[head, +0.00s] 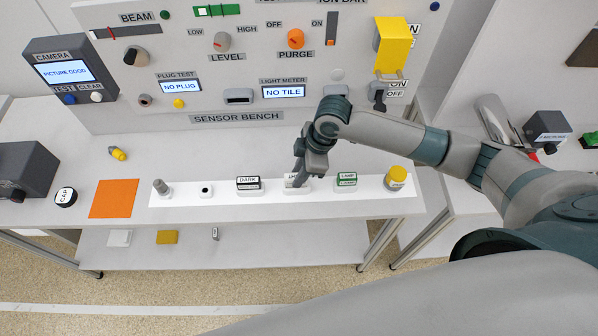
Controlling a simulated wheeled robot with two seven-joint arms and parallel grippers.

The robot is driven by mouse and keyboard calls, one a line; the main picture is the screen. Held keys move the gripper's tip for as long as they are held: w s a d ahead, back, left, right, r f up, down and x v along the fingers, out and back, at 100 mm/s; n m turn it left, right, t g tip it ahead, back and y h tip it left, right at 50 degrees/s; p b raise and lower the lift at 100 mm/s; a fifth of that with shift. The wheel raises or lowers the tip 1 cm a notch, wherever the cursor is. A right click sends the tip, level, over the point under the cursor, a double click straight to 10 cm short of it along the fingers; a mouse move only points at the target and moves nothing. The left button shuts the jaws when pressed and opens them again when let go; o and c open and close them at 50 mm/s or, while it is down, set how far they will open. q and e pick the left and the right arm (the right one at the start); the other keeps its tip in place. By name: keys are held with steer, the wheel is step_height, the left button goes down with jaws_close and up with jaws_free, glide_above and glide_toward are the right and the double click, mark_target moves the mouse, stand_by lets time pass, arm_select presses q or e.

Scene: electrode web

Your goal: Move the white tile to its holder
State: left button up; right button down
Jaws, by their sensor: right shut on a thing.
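My right gripper (297,180) points down at a white labelled block (293,178) on the white strip on the bench. It is shut on this block, which appears to be the white tile; the fingers cover most of its label. The block sits between the block labelled DARK (248,184) and a green-edged block labelled LAMP (346,180). Whether it touches the strip or is just above it, I cannot tell. Its holder is not clearly visible under the gripper. The light meter screen (283,91) reads NO TILE. My left gripper is not in view.
The white strip (223,199) also carries a grey knobbed piece (162,188) and a yellow-topped cylinder (396,177). An orange square (114,198) lies to the left. A white square (119,238) and a yellow block (167,237) lie on the lower shelf. The sensor bench panel (205,60) stands behind.

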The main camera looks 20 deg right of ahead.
steer(key=shift+f, duration=0.45)
steer(key=c, duration=1.5)
jaws_free()
steer(key=shift+r, duration=0.15)
steer(key=shift+d+r+b, duration=0.2)
steer(key=shift+r+b, duration=0.2)
steer(key=shift+r, duration=0.1)
steer(key=b+v, duration=0.4)
steer(key=v, duration=1.2)
steer(key=shift+r, duration=0.1)
